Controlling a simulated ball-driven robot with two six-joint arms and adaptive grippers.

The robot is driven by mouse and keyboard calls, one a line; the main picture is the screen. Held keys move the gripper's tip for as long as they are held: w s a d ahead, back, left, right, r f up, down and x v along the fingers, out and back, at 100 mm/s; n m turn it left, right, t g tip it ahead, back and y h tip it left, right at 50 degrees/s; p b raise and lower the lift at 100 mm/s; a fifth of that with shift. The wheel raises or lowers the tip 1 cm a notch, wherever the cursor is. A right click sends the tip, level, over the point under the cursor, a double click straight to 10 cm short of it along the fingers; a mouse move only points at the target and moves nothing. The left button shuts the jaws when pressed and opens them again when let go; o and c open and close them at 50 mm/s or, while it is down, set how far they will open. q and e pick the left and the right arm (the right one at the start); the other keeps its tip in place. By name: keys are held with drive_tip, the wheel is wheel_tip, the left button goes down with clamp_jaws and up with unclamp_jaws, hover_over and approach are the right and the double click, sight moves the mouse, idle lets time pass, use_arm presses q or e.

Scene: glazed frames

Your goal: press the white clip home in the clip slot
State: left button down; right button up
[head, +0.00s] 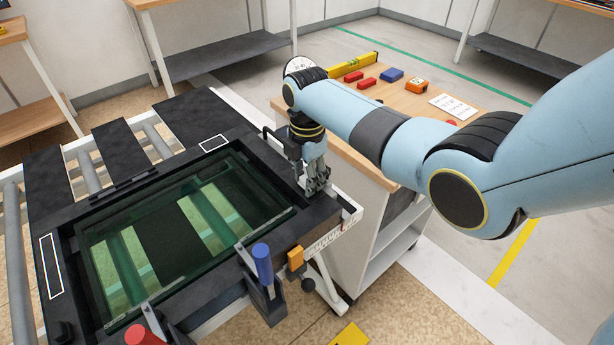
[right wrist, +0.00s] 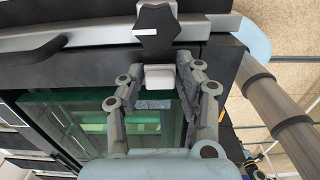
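The white clip (right wrist: 158,77) shows in the right wrist view at the edge of the dark frame, between my right fingertips. In the head view my right gripper (head: 318,187) points down at the right rim of the black frame (head: 232,148); the clip is not distinguishable there. The clip slot is hidden by the clip and fingers, so I cannot tell how deep the clip sits. My left gripper is not in view.
A green-tinted glass pane (head: 165,238) lies in the frame on a roller conveyor (head: 88,165). Blue (head: 262,262) and red (head: 140,335) handles stand along the near edge. A dark star knob (right wrist: 157,30) is just beyond the clip. A wooden-topped bench (head: 345,110) holds small items.

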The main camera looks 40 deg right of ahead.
drive_tip(key=o, duration=0.4)
drive_tip(key=shift+w+f, duration=0.1)
drive_tip(key=shift+w, duration=0.05)
wheel_tip(320, 180, up, 12)
drive_tip(key=shift+r, duration=0.1)
